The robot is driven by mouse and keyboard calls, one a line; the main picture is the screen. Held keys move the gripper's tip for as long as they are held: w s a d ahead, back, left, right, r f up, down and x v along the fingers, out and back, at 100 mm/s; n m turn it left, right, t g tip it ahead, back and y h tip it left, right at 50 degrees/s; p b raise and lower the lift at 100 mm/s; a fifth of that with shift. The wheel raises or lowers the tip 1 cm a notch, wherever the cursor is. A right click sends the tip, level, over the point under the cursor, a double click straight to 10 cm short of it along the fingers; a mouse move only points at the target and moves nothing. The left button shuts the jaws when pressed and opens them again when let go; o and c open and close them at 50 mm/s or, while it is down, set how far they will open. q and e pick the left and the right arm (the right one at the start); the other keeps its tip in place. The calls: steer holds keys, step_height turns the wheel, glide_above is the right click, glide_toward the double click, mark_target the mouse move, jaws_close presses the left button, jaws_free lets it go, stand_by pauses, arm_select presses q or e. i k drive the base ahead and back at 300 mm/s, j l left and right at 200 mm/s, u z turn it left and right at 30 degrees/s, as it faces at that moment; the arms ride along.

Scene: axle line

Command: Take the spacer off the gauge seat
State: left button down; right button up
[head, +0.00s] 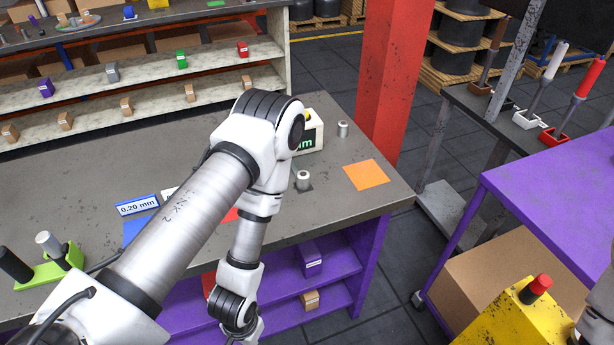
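A small metallic cylinder with a pale top, which looks like the spacer (303,180), stands upright on a darker patch of the grey bench, just right of my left forearm. The gauge (311,137), a pale box with a green "mm" readout, is behind it and partly hidden by my left elbow. I cannot clearly tell the seat's shape under the spacer. A second small metal cylinder (342,129) stands right of the gauge. My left arm crosses the bench and bends down at its front edge; its gripper is below the picture. My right gripper is not in view.
An orange square (366,175) lies on the bench's right end. A "0.20 mm" sign (138,205) and a green holder (48,265) are at the left. A red post (391,80) rises behind the bench. A purple table (560,190) stands at the right.

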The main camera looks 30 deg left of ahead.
mark_target(302, 177)
steer(key=i+l+u, duration=0.2)
steer(key=u, duration=0.15)
steer(key=i+l+u, duration=0.15)
steer(key=l+u, duration=0.2)
steer(key=i+l+u, duration=0.1)
steer(key=l+u, duration=0.25)
